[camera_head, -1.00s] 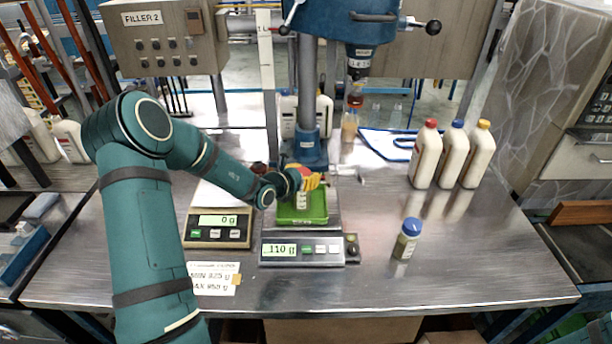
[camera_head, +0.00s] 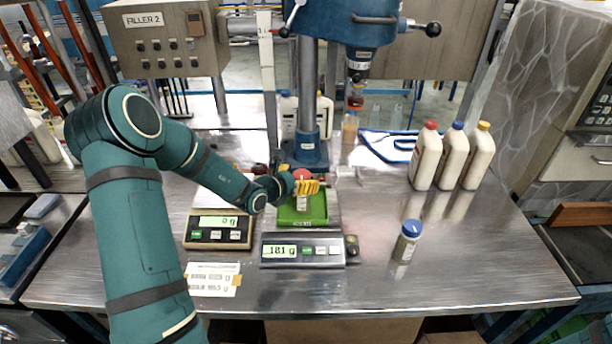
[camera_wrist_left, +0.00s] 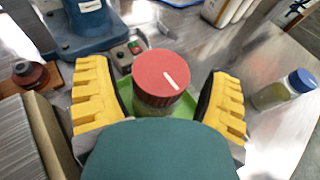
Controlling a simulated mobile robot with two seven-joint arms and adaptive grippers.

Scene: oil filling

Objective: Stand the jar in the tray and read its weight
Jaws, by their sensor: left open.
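The jar with a red lid (camera_head: 303,175) stands in the green tray (camera_head: 288,216) on the front scale (camera_head: 302,251). In the left wrist view the jar's red lid (camera_wrist_left: 160,78) faces the camera and a bit of the green tray (camera_wrist_left: 183,106) shows around it. My left gripper (camera_head: 306,186) is open, its yellow fingers on both sides of the lid, with gaps showing in the wrist view. The scale's display (camera_head: 280,251) appears to read 181 g; its digits are small. My right gripper is not in view.
A second scale (camera_head: 218,228) reading 0 g stands left. A blue-lidded jar (camera_head: 407,241) stands to the right. Several white bottles (camera_head: 427,158) stand further back. The blue filler column (camera_head: 306,150) rises behind the tray. A printed card (camera_head: 213,280) lies in front. The table's front right is clear.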

